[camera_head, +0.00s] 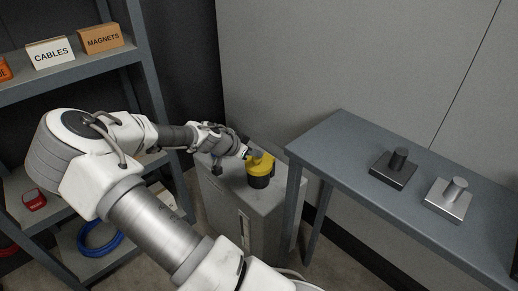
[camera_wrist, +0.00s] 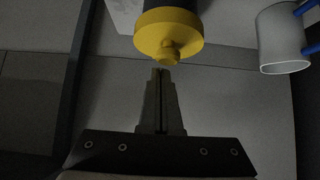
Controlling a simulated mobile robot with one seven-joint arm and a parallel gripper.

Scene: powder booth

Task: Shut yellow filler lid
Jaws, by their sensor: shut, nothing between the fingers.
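The yellow filler lid (camera_head: 264,163) sits on a dark round body on top of a grey cabinet (camera_head: 214,190). In the wrist view the yellow lid (camera_wrist: 168,32) is a round disc with a small knob, at the top middle, with the dark body behind it. I cannot tell for sure how far the lid stands open. My gripper (camera_head: 246,153) is shut and empty, close beside the lid on its left. In the wrist view my gripper's fingertips (camera_wrist: 160,73) point at the knob, with a small gap seeming to show between them.
A grey table (camera_head: 335,137) on the right bears a dark block with a post (camera_head: 393,168) and a silver one (camera_head: 448,199). Left is a shelf rack (camera_head: 75,68) with labelled boxes. A white cylinder with blue parts (camera_wrist: 280,38) shows at the wrist view's upper right.

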